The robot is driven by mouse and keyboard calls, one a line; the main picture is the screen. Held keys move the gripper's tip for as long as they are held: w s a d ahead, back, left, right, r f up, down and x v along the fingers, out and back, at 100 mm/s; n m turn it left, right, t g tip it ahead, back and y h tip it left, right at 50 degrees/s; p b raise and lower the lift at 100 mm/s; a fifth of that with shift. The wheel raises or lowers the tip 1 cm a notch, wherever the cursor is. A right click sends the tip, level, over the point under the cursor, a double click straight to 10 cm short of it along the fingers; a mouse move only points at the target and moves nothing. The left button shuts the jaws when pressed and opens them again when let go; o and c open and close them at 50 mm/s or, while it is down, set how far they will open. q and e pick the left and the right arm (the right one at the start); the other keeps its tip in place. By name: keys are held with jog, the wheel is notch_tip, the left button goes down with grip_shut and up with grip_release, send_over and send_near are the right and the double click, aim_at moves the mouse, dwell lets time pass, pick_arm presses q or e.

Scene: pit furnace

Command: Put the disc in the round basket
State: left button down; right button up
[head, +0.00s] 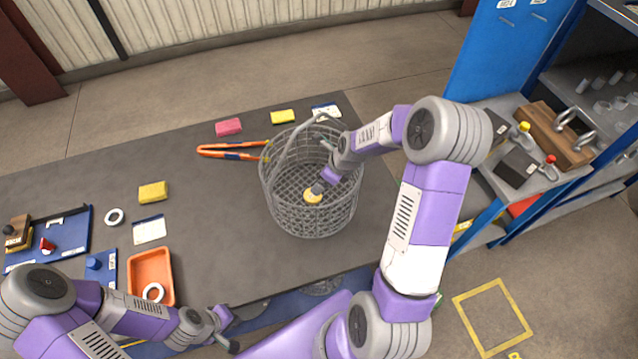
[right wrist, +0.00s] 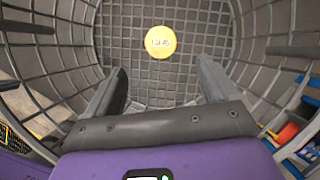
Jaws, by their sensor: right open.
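The yellow disc (head: 313,197) lies flat on the mesh floor of the round grey wire basket (head: 310,226). In the right wrist view the disc (right wrist: 159,42) has dark print on it and lies beyond my fingertips, apart from them. My right gripper (head: 319,187) reaches down inside the basket above the disc. It is open, with nothing between its fingers (right wrist: 160,82). The basket's mesh wall (right wrist: 70,50) surrounds it. My left gripper (head: 232,331) is low over the table's front edge, away from the basket; its finger gap is unclear.
An orange tray (head: 151,264) holding a white ring is at the left. A blue shelf (head: 560,190) stands right.

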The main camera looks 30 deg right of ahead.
jog(key=shift+v, duration=1.7)
